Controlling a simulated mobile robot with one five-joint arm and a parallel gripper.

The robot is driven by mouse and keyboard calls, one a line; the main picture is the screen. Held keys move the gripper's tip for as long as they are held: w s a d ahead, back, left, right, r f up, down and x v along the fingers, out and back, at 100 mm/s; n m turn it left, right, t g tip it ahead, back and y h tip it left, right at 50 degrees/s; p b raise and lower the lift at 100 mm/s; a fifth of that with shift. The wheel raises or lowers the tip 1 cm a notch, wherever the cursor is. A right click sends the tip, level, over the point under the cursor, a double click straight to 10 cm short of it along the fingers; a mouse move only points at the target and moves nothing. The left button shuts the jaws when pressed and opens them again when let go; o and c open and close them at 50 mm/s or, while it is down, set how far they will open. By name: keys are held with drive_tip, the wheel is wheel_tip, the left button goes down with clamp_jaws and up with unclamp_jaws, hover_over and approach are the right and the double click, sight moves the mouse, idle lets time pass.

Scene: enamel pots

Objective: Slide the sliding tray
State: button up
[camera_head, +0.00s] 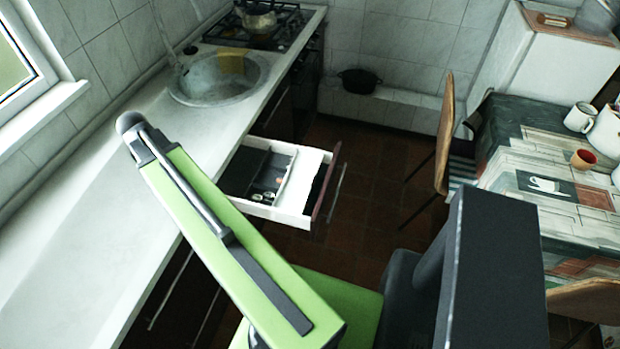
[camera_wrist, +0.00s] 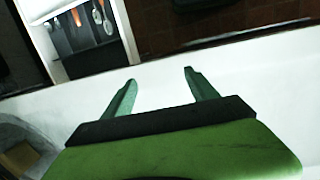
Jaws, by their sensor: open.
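A drawer (camera_head: 290,215) stands pulled out from under the counter in the head view, with a dark-bottomed tray (camera_head: 240,172) inside that holds a few small items. I cannot tell whether this tray or the whole drawer is the sliding tray. In the wrist view the drawer (camera_wrist: 128,36) shows at the upper left, with cutlery (camera_wrist: 97,18) on its dark bottom. My gripper (camera_wrist: 160,76) is open and empty, its two green fingers apart over the white countertop. It is beside the drawer, not touching it. My gripper's fingers are not visible in the head view.
The white countertop (camera_head: 95,205) runs along the left wall to a round sink (camera_head: 215,92) and a stove (camera_head: 262,28). A chair (camera_head: 444,135) and a table (camera_head: 500,135) with cups stand at the right. The brown floor (camera_head: 365,165) between them is clear. A black pot (camera_head: 358,82) sits on a ledge behind.

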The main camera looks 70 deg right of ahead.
drive_tip(key=s+d+g, duration=0.1)
drive_tip(key=s+d, duration=0.4)
drive_tip(key=d, duration=0.4)
drive_tip(key=s+d+g, duration=0.1)
drive_tip(key=s+d, duration=0.4)
drive_tip(key=d, duration=0.3)
drive_tip(key=g+b, duration=0.1)
drive_tip(key=b, duration=1.6)
hover_over(310, 175)
drive_tip(key=s+a, duration=0.1)
drive_tip(key=a, duration=0.3)
drive_tip(key=shift+y, duration=0.4)
wheel_tip(310, 175, down, 16)
drive_tip(key=shift+s+f, duration=0.2)
drive_tip(key=shift+f, duration=0.05)
drive_tip(key=shift+r, duration=0.1)
clamp_jaws()
